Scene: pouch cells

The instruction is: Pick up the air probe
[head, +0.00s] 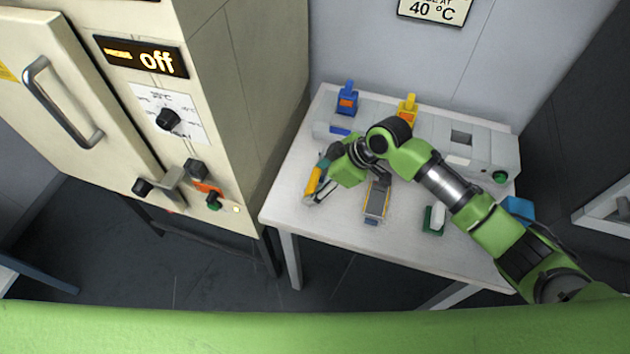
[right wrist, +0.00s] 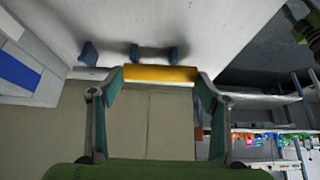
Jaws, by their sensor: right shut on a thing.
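My right gripper (head: 317,182) is over the left part of the white table. It is shut on a yellow bar-shaped thing (head: 313,181), which also shows between the two fingertips in the right wrist view (right wrist: 160,74). I cannot tell from its shape whether this is the air probe. A blue upright piece (head: 347,100) and a yellow upright piece (head: 408,109) stand in the long grey rack (head: 435,127) at the back of the table. The rack has a dark square opening (head: 461,137) to their right. My left gripper is not in view.
A flat grey device with yellow edges (head: 376,200) lies mid-table. A green holder with a white piece (head: 434,218) and a blue box (head: 518,208) are farther right. The table's front-left corner is clear.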

